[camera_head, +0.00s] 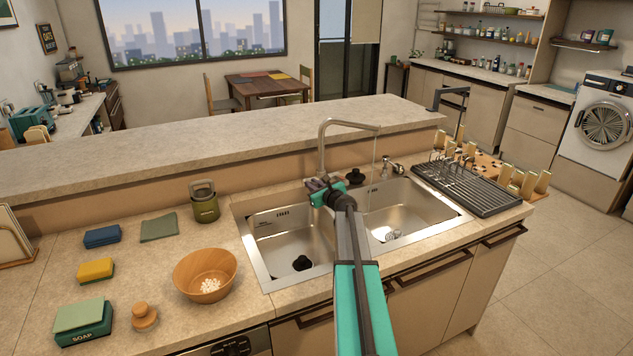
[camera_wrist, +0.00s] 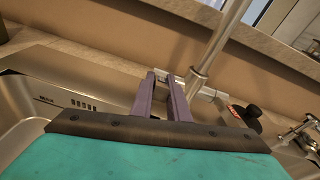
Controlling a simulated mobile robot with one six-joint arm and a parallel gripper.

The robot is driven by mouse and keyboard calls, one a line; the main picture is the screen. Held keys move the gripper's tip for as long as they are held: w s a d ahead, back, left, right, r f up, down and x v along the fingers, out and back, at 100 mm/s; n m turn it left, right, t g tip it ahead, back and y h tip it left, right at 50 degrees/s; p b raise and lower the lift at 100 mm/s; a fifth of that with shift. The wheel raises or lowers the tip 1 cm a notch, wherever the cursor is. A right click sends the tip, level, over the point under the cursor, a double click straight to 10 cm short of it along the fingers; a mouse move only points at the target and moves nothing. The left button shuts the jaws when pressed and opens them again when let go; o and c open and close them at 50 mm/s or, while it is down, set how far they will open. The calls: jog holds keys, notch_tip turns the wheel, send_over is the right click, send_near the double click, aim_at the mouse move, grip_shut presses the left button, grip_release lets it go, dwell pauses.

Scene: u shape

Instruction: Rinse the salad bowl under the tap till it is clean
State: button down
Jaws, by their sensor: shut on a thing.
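The salad bowl (camera_head: 205,275) is wooden and stands upright on the counter left of the sink, with small white bits in it. The tap (camera_head: 321,150) rises behind the sink, and its spout reaches over the right basin. A thin stream (camera_head: 374,150) seems to fall from the spout. My gripper (camera_head: 318,187) is at the foot of the tap, above the divider. In the wrist view my gripper (camera_wrist: 161,74) is shut beside the tap's post (camera_wrist: 209,65). It seems to hold the tap's lever, which is mostly hidden.
The left basin (camera_head: 290,250) holds a dark plug. A drying rack (camera_head: 465,188) stands right of the sink. Left are a green canister (camera_head: 205,203), sponges (camera_head: 97,270), a cloth (camera_head: 159,227), a wooden-topped brush (camera_head: 144,317) and a soap box (camera_head: 83,325). A raised ledge (camera_head: 200,160) runs behind.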

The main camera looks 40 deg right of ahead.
dwell(0.3)
jog(key=c, duration=1.7)
grip_release()
jog(key=shift+s, duration=0.1)
jog(key=shift+s, duration=0.1)
jog(key=shift+b+v, duration=0.45)
jog(key=shift+v, duration=1)
jog(key=shift+b+v, duration=1.2)
jog(key=shift+v, duration=4.15)
